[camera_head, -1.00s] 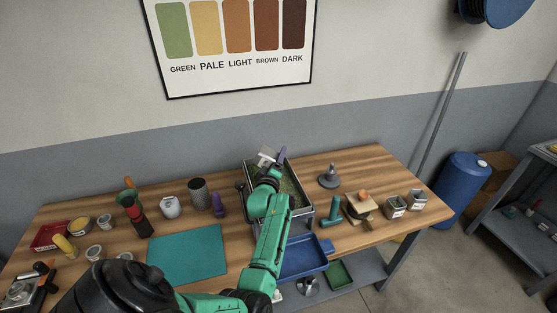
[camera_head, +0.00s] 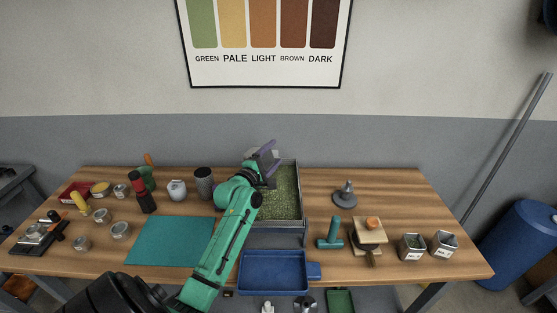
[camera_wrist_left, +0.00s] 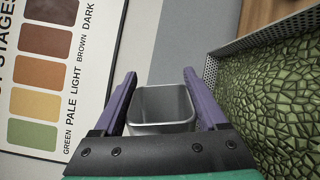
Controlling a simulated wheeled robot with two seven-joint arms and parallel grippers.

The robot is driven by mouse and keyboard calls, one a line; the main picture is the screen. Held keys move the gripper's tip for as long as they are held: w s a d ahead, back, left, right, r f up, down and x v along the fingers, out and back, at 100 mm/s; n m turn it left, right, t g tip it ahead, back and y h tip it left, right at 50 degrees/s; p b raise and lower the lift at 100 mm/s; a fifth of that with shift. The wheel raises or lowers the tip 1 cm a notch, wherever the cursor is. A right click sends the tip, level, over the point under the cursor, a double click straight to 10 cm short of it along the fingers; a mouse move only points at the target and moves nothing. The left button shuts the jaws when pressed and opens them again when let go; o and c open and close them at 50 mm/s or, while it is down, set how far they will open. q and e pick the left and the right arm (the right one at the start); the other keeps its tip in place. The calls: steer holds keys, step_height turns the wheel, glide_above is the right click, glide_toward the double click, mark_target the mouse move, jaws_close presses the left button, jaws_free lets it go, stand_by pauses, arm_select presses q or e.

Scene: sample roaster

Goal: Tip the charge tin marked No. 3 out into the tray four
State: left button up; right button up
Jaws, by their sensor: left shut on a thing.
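My left gripper (camera_head: 266,157) is above the back left part of a metal tray (camera_head: 299,182) holding green beans. In the left wrist view, its two purple fingers (camera_wrist_left: 163,100) are shut on a square grey metal tin (camera_wrist_left: 162,127). The tin's open mouth shows, and its visible inside looks bare. No marking shows on it, so I cannot read its number. In the head view the tin is mostly hidden by the gripper. The bean tray's perforated rim (camera_wrist_left: 262,38) lies right of the tin in the wrist view. My right gripper is not in view.
A blue tray (camera_head: 272,272) is at the front edge. Two square tins (camera_head: 412,248) (camera_head: 443,245) with white labels stand at the right. A teal mat (camera_head: 172,241) lies left of my arm. Jars and cups crowd the left side. Free wood lies at the back right.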

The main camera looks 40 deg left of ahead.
arm_select(q)
steer(key=n+p, duration=0.2)
steer(key=n, duration=0.3)
steer(key=r+n+p, duration=0.1)
steer(key=n+p, duration=0.1)
steer(key=n, duration=0.2)
steer(key=a+r+n+p, duration=0.1)
steer(key=n+p, duration=0.1)
steer(key=n, duration=0.3)
steer(key=shift+w+n+p, duration=0.2)
steer(key=shift+n+p, duration=0.1)
steer(key=shift+p, duration=0.05)
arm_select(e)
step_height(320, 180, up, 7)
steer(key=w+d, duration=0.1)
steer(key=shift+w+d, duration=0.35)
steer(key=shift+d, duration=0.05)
arm_select(q)
steer(key=shift+a, duration=0.1)
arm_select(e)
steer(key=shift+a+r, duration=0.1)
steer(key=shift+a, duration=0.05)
